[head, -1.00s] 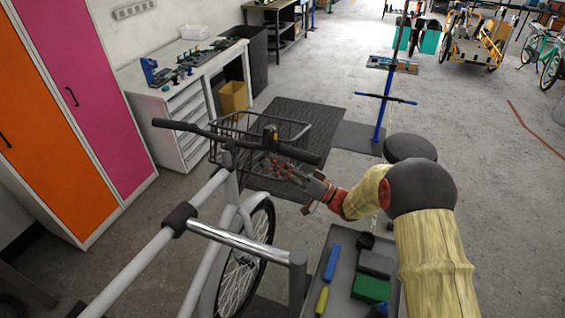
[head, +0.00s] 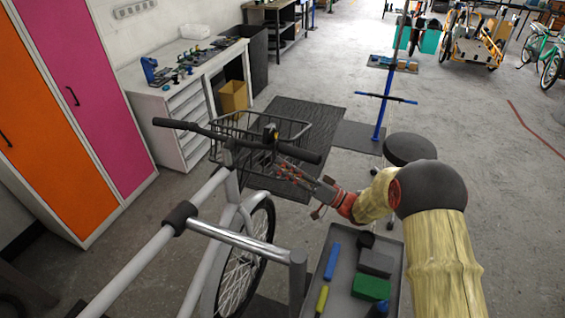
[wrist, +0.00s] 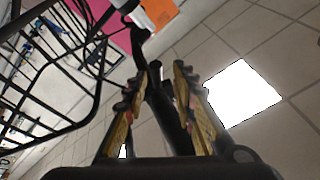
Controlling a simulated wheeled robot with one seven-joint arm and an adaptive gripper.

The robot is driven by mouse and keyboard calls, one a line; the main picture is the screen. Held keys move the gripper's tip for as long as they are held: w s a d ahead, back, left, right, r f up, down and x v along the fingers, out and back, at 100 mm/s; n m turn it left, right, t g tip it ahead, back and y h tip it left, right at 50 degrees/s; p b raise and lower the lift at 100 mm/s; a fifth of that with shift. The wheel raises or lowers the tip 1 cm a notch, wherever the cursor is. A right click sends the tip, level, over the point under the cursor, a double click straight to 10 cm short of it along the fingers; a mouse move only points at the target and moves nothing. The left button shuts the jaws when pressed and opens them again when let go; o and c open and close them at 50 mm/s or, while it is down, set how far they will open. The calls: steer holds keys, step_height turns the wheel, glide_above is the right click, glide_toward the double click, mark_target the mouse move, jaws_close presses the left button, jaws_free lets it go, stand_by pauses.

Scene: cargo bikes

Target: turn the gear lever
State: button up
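The bike's black handlebar (head: 200,130) runs across the head view, with a dark grip (head: 300,153) at its right end. A small dark and yellowish fitting (head: 270,134) sits on the bar inside that grip; I cannot tell whether it is the gear lever. My gripper (head: 282,168) is just below the bar near the right grip, pointing up and left. In the wrist view its two fingers (wrist: 158,90) are apart, with a black bar-like part (wrist: 166,112) showing between them. I cannot tell whether they touch it. No lever is clearly visible there.
A wire basket (head: 232,158) hangs at the bike's front and shows close on the left in the wrist view (wrist: 97,80). A grey tool tray (head: 338,300) is below my arm. A black stool (head: 405,148) and blue repair stand (head: 380,118) are beyond.

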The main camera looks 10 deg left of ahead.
steer(key=shift+v, duration=2.15)
steer(key=shift+s+d, duration=0.1)
steer(key=shift+s, duration=0.05)
